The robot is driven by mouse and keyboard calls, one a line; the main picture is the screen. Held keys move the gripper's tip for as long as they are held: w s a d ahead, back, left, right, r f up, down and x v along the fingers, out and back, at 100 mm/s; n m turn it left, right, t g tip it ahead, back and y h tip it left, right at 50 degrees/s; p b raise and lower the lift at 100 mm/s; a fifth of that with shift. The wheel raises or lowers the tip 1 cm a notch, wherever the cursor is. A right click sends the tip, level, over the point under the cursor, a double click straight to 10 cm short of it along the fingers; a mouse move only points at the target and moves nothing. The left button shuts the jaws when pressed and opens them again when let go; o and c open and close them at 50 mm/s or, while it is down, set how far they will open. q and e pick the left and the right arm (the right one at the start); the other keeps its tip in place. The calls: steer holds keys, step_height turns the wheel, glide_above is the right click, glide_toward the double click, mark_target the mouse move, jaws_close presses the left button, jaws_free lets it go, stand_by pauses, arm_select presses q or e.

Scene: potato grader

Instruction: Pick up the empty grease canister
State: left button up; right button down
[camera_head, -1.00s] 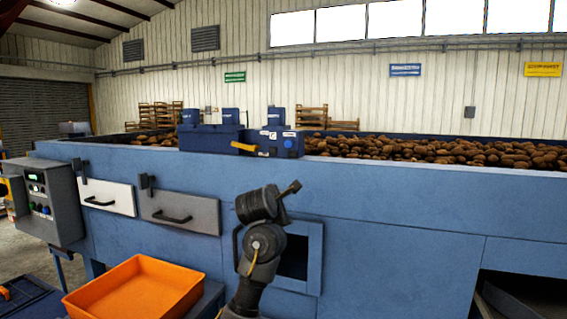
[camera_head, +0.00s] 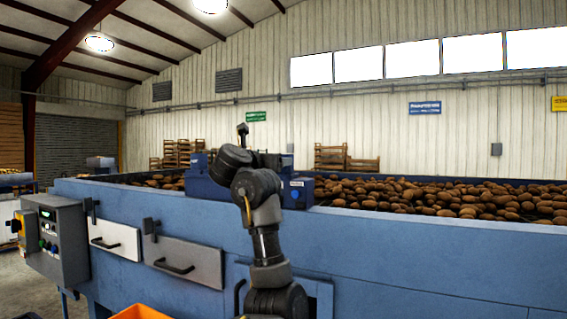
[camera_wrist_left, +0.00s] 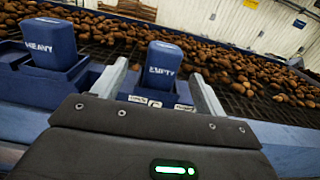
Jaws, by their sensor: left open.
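The blue canister labelled EMPTY (camera_wrist_left: 164,52) stands upright in the left wrist view, in a holder on the machine's edge. My left gripper (camera_wrist_left: 158,72) is open, and in that view the canister shows between its two fingers; I cannot tell how far beyond the fingertips it is. A second blue canister labelled HEAVY (camera_wrist_left: 49,45) stands to the left, outside the fingers. In the head view my left gripper (camera_head: 243,130) is above the machine's edge, and my arm hides much of the holder and canisters. My right gripper is not in view.
The blue holder box (camera_head: 298,192) sits on the rim of the long blue grader (camera_head: 400,245). Many potatoes (camera_head: 440,195) lie behind it. A control box (camera_head: 55,240) and two handled panels are at left. An orange tray (camera_head: 140,312) is at the bottom edge.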

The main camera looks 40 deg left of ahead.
arm_select(q)
steer(key=p+x, duration=0.1)
steer(key=x, duration=0.1)
steer(key=p+x, duration=0.1)
steer(key=x, duration=0.1)
steer(key=p+x, duration=0.1)
steer(key=x, duration=0.1)
steer(key=shift+w+d+f, duration=0.2)
steer(key=shift+w+d, duration=0.1)
steer(key=shift+w, duration=0.15)
steer(key=shift+w+a+f, duration=0.15)
steer(key=shift+w, duration=0.25)
steer(key=shift+s, duration=0.1)
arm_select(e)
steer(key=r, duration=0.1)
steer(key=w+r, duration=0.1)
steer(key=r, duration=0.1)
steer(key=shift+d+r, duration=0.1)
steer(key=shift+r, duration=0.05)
arm_select(q)
steer(key=shift+s, duration=0.1)
steer(key=shift+c, duration=1.2)
steer(key=c, duration=0.8)
steer(key=shift+c, duration=0.2)
